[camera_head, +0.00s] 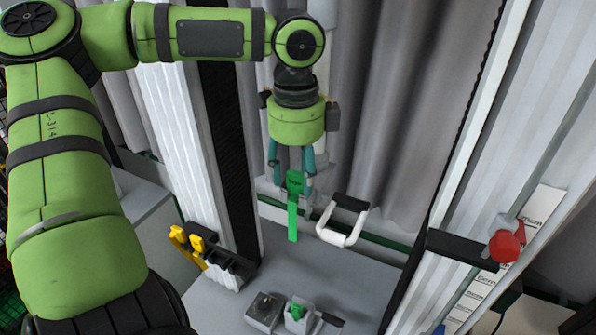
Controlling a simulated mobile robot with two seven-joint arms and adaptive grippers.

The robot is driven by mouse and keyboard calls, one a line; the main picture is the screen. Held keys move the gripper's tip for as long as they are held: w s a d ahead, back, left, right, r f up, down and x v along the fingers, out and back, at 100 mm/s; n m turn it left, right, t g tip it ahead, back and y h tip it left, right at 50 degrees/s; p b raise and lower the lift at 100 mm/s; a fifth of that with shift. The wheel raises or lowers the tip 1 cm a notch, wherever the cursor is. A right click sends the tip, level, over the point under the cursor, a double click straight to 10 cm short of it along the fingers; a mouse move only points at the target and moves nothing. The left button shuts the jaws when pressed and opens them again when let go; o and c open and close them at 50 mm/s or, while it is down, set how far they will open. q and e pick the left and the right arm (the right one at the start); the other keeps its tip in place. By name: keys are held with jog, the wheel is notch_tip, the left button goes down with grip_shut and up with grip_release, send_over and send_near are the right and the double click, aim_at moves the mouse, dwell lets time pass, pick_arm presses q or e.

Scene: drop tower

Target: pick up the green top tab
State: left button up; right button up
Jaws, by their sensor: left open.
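The green top tab (293,222) is a long, flat, upright green strip near the middle of the head view, with small lettering on its wider upper part. My left gripper (291,186) comes down from above with teal fingers. It is open, with one finger on each side of the tab's upper part. I cannot tell whether either finger touches the tab or what supports the tab. My right gripper is not in view.
A white-and-black handle (343,222) is just right of the tab. A grey base plate (320,275) lies below, with small blocks (265,312) and a green piece (297,311). Yellow clips (186,243) are at left. A red knob (506,243) is on the right column.

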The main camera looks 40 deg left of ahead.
pick_arm(q)
jog(key=shift+s, duration=0.1)
jog(key=shift+c, duration=0.4)
jog(key=shift+s, duration=0.1)
jog(key=c, duration=0.7)
jog(key=shift+r, duration=0.1)
grip_shut()
jog(key=shift+r, duration=0.1)
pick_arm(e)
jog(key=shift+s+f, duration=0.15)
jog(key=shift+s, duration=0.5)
